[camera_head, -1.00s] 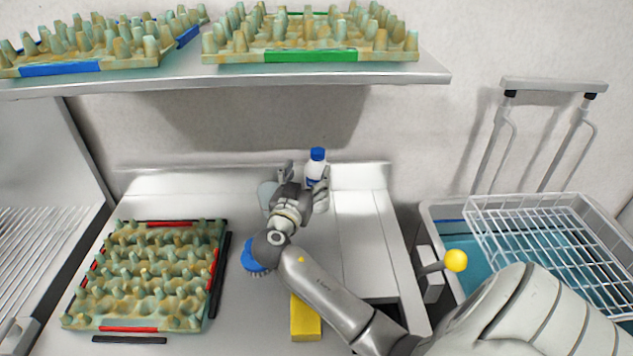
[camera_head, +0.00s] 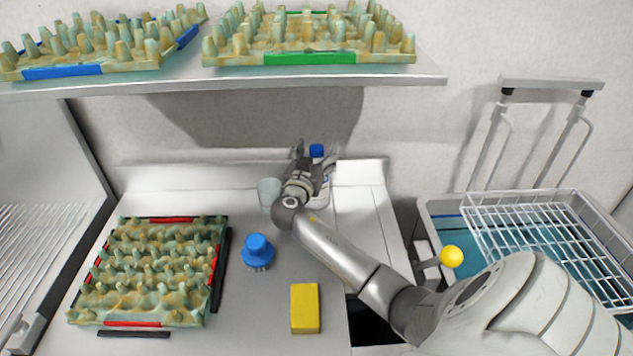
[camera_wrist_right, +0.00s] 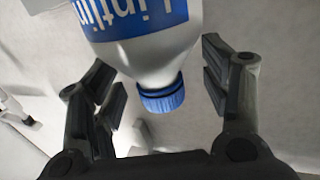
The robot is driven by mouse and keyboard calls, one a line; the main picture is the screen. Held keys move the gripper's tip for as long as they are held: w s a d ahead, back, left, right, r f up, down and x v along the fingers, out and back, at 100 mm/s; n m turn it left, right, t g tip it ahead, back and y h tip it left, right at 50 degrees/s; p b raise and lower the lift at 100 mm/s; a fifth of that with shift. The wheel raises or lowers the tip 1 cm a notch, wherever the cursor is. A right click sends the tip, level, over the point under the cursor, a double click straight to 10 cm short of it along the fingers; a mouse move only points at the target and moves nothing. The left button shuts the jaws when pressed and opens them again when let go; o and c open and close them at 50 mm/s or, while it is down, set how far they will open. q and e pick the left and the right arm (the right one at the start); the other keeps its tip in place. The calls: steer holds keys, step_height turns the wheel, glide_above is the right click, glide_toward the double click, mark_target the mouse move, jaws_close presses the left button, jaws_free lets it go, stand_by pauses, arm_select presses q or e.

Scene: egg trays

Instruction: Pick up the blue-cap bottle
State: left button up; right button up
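The white bottle with a blue cap (camera_head: 317,151) stands at the back of the counter, near the wall. In the head view my right gripper (camera_head: 315,157) hides most of its body. In the right wrist view the bottle's blue label and cap (camera_wrist_right: 163,95) show upside down. My right gripper's fingers (camera_wrist_right: 163,92) are spread on both sides of the bottle's neck and cap, with gaps visible beside the cap. The gripper looks open around the bottle, not closed on it. My left gripper is in neither view.
A clear cup (camera_head: 268,191) stands just left of my right gripper. A blue brush (camera_head: 258,250), a yellow sponge (camera_head: 305,308) and an egg tray (camera_head: 150,270) lie nearer. A shelf (camera_head: 250,76) with egg trays hangs above. A wire basket (camera_head: 540,240) is at right.

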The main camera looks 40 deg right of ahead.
steer(key=shift+s, duration=0.1)
steer(key=c, duration=1.4)
steer(key=shift+f, duration=0.1)
jaws_close()
